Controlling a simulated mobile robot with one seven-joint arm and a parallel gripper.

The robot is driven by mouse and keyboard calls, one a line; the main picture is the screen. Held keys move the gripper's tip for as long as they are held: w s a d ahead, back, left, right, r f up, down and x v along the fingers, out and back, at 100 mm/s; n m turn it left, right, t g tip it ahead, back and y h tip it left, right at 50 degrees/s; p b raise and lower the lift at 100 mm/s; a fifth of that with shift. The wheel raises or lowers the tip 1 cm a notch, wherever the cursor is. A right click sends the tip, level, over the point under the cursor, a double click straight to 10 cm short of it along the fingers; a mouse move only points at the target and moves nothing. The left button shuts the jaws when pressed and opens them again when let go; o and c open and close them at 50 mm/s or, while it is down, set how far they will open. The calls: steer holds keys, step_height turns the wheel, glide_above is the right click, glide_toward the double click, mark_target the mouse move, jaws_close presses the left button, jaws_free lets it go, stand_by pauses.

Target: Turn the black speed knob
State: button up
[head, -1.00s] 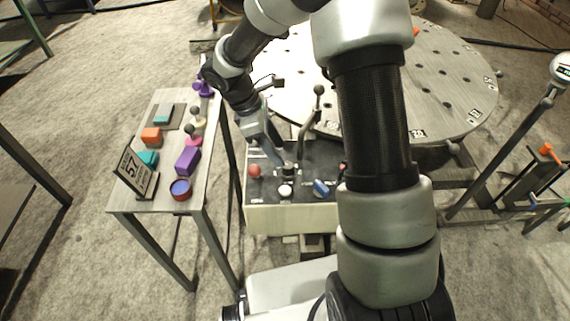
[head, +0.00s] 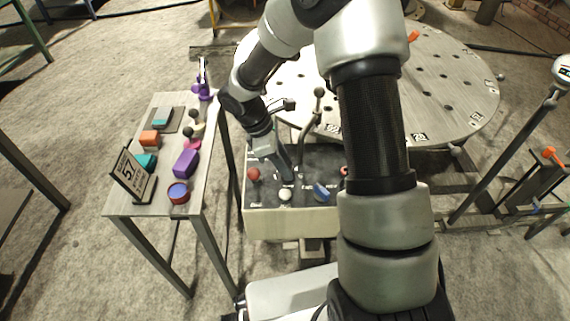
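My gripper (head: 287,171) points down over the control box (head: 290,222), its tips low at the panel behind the white round knob. The black speed knob cannot be made out clearly; the fingers cover the spot where a small dark knob showed earlier. Whether the fingers are apart, or touch the knob, is too small to tell. On the panel are a red knob (head: 253,174) at the left, a white knob (head: 285,194) at the front and a blue knob (head: 321,191) to the right.
A lever with a grey ball top (head: 319,92) rises behind the panel, right of my gripper. The large round table (head: 455,95) lies behind. A side table (head: 125,207) with several coloured blocks and a sign (head: 133,175) stands left. My arm hides the panel's right end.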

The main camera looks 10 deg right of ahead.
steer(key=shift+r+m, duration=0.1)
steer(key=shift+m, duration=0.2)
steer(key=m+p, duration=0.1)
steer(key=m+g+p, duration=0.1)
steer(key=m, duration=0.1)
steer(key=shift+w+m+g+y, duration=0.2)
steer(key=shift+m+g+y, duration=0.1)
steer(key=shift+d+m+g+y+p, duration=0.1)
steer(key=shift+m+g+y+p, duration=0.35)
steer(key=shift+m, duration=0.7)
steer(key=shift+d+m+g+y+p, duration=0.1)
steer(key=shift+m+g+y+p, duration=0.15)
steer(key=shift+m+p, duration=0.6)
steer(key=shift+w+m+b, duration=0.1)
steer(key=shift+m+b, duration=0.2)
steer(key=shift+m, duration=0.1)
steer(key=o, duration=1)
steer(key=p+v, duration=0.3)
steer(key=v, duration=1.4)
steer(key=shift+r, duration=0.2)
steer(key=shift+r, duration=0.1)
